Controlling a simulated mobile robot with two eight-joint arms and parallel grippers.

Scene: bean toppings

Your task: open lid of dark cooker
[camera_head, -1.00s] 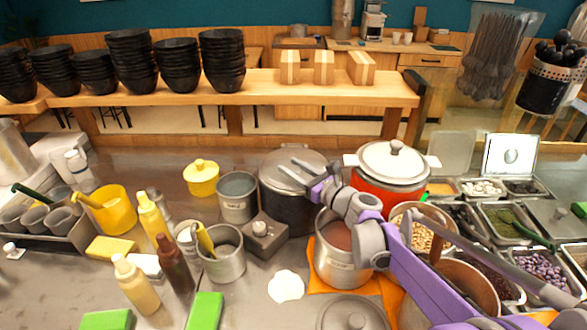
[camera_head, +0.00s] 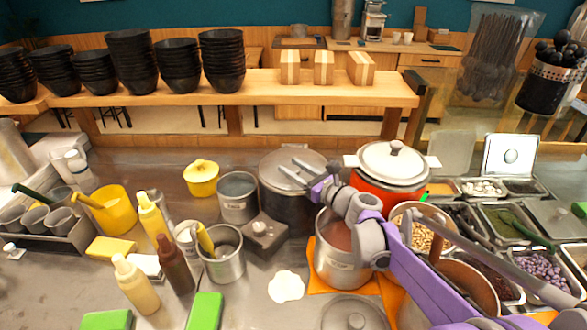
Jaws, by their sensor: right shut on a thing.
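The dark cooker (camera_head: 281,206) stands in the middle of the counter, with its grey metal lid (camera_head: 283,161) on top. My right gripper (camera_head: 296,170) reaches in from the lower right on a purple and grey arm. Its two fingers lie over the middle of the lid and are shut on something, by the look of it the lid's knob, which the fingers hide. The lid looks level on the pot; I cannot tell any gap at its rim. My left gripper is not in view.
A red cooker (camera_head: 379,185) with a white lid stands close on the right. A steel pot (camera_head: 332,260) is under my arm. A grey cup (camera_head: 237,198) and a burner box (camera_head: 263,236) crowd the left and front. Black bowls (camera_head: 222,61) line the shelf behind.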

